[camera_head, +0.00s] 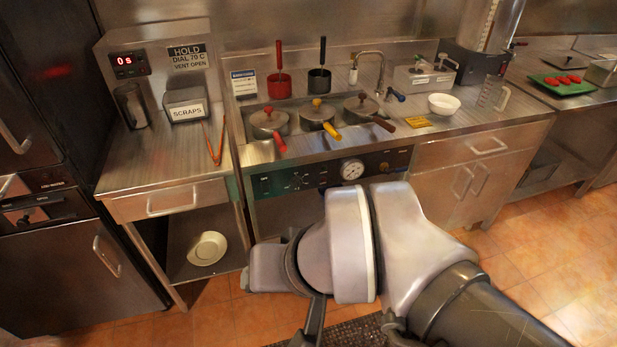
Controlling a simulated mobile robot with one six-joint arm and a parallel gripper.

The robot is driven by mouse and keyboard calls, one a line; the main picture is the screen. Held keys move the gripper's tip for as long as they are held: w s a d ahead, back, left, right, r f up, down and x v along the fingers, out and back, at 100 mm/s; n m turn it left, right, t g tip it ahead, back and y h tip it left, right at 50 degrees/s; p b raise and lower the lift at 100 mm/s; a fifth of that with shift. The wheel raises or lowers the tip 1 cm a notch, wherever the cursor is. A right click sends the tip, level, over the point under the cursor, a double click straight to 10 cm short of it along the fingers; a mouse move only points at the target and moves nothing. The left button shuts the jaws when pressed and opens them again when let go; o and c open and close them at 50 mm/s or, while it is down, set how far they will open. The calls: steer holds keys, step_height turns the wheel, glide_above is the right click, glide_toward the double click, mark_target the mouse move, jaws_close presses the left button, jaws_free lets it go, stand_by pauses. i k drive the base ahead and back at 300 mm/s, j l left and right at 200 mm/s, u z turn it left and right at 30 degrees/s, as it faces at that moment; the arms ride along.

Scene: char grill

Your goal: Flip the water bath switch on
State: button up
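The water bath (318,104) is set into the middle counter and has several lidded pots in it, with red, yellow and brown handles. Below it is a dark front panel (273,184) with small knobs or switches and a round white dial gauge (352,170). Which control is the water bath switch, and its position, is too small to tell. My arm covers part of the panel's lower edge. Dark parts that look like my gripper (313,322) show at the bottom, below and in front of the panel, apart from it. Its fingertips are cut off or hidden.
A control box (127,64) reading 0 s stands on the left counter near a scraps bin (188,106) and red tongs (213,142). A faucet (369,66), white bowl (444,104) and clear jug (492,93) are to the right. A drawer (168,200) is at left.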

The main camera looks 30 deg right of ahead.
mark_target(265, 185)
steer(key=i+j, duration=0.7)
steer(key=j, duration=0.15)
